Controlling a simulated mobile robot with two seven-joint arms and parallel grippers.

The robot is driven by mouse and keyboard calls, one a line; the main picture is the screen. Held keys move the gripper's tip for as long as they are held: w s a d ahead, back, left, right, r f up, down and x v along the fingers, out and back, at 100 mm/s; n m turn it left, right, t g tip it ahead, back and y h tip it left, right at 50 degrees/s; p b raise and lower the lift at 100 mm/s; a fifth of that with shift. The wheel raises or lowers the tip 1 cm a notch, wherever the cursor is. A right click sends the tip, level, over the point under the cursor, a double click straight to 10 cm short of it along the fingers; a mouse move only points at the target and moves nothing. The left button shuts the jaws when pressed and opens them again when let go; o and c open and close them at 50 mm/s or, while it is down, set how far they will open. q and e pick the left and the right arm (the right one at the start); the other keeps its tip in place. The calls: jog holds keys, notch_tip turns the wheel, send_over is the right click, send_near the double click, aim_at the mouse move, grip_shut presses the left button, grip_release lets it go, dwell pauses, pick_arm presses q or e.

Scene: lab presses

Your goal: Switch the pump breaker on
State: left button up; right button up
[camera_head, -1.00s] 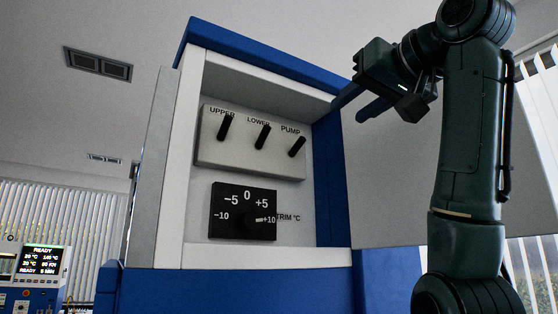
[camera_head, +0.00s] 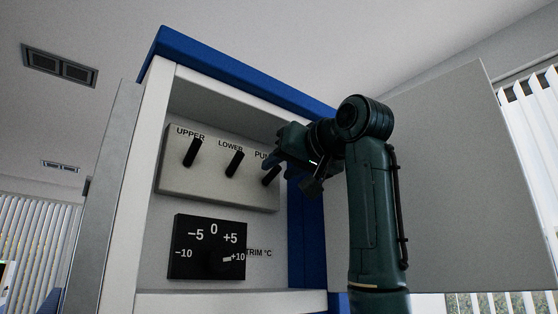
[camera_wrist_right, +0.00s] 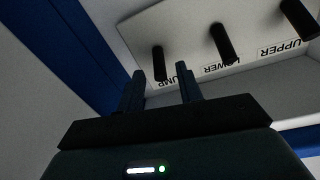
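The pump breaker lever (camera_head: 271,176) is a black stick on a grey panel (camera_head: 178,190), at the right end of a row under the label PUMP. My right gripper (camera_head: 279,167) is right at it and hides part of the lever and label in the head view. In the right wrist view the gripper (camera_wrist_right: 161,88) is open, and the pump lever (camera_wrist_right: 159,63) stands just beyond the gap between its two fingers. No grip on the lever shows; contact cannot be told. My left gripper is not in view.
The upper lever (camera_head: 193,152) and lower lever (camera_head: 235,164) stand left of the pump lever. A black trim dial plate (camera_head: 190,262) sits below. The recess has a white frame (camera_head: 150,130) and blue cabinet edge (camera_head: 250,75). A grey open door panel (camera_head: 440,150) stands at right.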

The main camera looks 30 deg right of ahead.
jog(key=shift+w, duration=0.8)
jog(key=shift+c, duration=0.5)
grip_shut()
